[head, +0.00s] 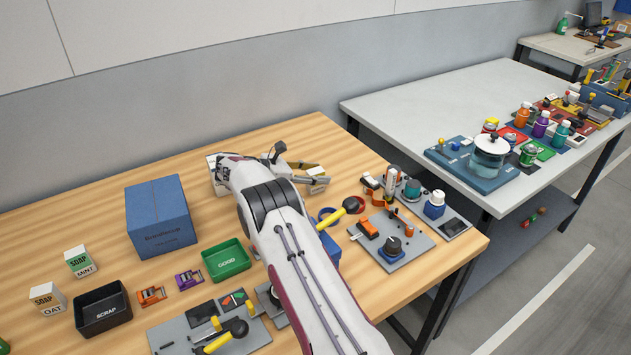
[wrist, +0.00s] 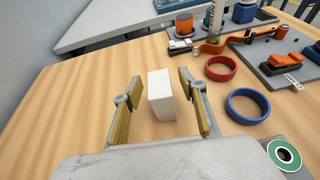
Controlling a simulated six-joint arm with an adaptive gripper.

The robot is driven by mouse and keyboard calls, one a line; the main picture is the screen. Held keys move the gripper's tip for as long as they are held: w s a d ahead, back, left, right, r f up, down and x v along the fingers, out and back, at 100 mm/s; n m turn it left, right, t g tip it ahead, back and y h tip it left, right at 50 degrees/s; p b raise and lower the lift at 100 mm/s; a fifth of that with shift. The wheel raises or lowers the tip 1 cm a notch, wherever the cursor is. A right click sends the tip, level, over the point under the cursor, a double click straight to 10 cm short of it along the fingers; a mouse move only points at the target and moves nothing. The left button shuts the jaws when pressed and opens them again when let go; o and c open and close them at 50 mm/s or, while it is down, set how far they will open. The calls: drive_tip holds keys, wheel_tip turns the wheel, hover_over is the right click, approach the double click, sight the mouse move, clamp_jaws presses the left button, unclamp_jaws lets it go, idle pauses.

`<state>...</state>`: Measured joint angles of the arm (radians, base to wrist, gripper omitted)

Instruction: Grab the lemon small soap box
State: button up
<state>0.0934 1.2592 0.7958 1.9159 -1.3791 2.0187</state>
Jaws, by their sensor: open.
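A small white box (wrist: 161,98) stands upright on the wooden table between my gripper's fingers in the wrist view. Its faces there look plain, so I cannot read whether it is the lemon soap box. In the head view the box (head: 318,184) shows only partly at my gripper. My gripper (wrist: 161,84) is open, with a finger on each side of the box and a visible gap on both sides. In the head view my gripper (head: 320,173) is low over the table's back part. Two other soap boxes, mint (head: 81,262) and oat (head: 47,300), stand at the left.
A blue box (head: 160,217), a green GOOD tray (head: 226,261) and a black SCRAP tray (head: 103,310) stand left of my arm. A red ring (wrist: 220,68) and a blue ring (wrist: 248,106) lie right of my gripper. Bare table lies left of the box.

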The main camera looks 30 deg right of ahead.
sight(314, 171)
idle(0.3)
clamp_jaws()
drive_tip(key=shift+r, duration=0.75)
drive_tip(key=r, duration=0.5)
drive_tip(key=shift+a+r, duration=0.3)
drive_tip(key=shift+r, duration=0.05)
drive_tip(key=w+a, duration=0.1)
drive_tip(key=a, duration=1.6)
drive_tip(key=shift+w+a, duration=0.15)
drive_tip(key=shift+w, duration=0.05)
drive_tip(key=shift+f, duration=0.1)
